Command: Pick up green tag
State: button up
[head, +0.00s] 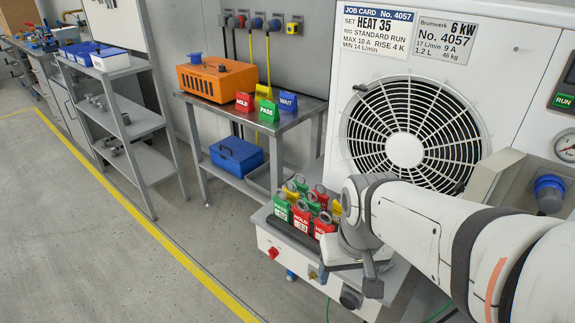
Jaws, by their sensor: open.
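Several green tags with ring tops stand in a rack (285,229) on the white unit's front ledge, among red and yellow ones. A green tag (281,209) with white lettering is at the rack's left front. Other green tags are behind it and partly hidden, such as one farther back (302,187). A red HOLD tag (300,218) stands to its right, and another red tag (324,226) is nearer my gripper. My gripper (355,276) is open, pointing down just right of the rack, with no tag visible between its fingers.
A white unit with a round fan grille (403,150) stands behind my arm. A metal table (262,123) at the back holds an orange box (216,78) and red HOLD, green PASS and blue WAIT signs. A blue toolbox (237,156) is below. The floor at left is clear.

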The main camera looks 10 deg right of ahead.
aim_at(314, 207)
jog(key=z, duration=0.05)
jog(key=k, duration=1.1)
jog(key=u, duration=0.35)
jog(key=i, duration=1.8)
jog(key=z, duration=0.6)
